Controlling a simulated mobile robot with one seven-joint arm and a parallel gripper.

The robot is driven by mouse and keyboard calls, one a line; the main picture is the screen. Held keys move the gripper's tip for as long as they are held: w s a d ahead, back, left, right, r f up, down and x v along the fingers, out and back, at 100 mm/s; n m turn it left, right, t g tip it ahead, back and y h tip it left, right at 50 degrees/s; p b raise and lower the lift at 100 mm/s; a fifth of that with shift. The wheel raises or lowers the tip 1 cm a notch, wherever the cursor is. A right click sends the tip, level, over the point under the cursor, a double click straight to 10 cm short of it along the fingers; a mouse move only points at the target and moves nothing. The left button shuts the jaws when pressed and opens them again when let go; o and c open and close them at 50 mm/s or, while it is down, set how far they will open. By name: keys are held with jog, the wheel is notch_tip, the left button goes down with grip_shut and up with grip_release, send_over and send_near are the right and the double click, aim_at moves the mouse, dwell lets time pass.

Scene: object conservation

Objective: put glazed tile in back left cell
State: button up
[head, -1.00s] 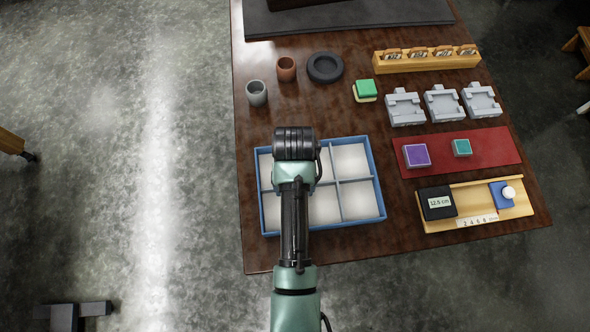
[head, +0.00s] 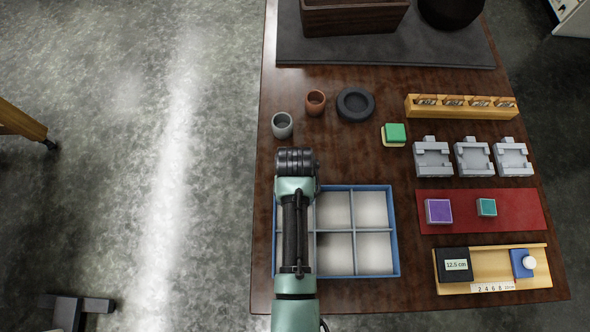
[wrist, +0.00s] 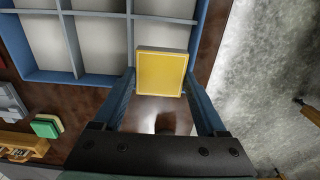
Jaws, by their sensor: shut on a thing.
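My gripper (wrist: 160,82) is shut on the yellow glazed tile (wrist: 160,72), which sits between its two blue fingertips in the wrist view. The blue-rimmed tray (head: 396,235) has pale cells in two rows. In the wrist view its rim (wrist: 50,76) and cells lie beyond the tile. The tile overlaps the back rim and part of the back left cell (wrist: 165,33) in that picture. I cannot tell its height above the tray. In the head view my wrist stands at the tray's back left corner and hides the gripper, the tile and most of the left column.
Grey cup (head: 282,125), brown cup (head: 315,102) and dark ring (head: 355,104) stand behind the tray. A green-and-yellow block pair (head: 395,134), grey fixtures (head: 433,160), a red mat (head: 520,212) with two blocks and a wooden gauge (head: 490,262) lie to the right.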

jog(key=shift+w+f+b, duration=0.1)
jog(key=shift+f+b, duration=2.35)
jog(key=shift+f, duration=1)
jog(key=shift+p, duration=0.45)
jog(key=shift+f, duration=0.45)
jog(key=o, duration=1.4)
jog(key=shift+r, duration=0.1)
jog(key=shift+r+p, duration=3.95)
jog(key=shift+p, duration=0.2)
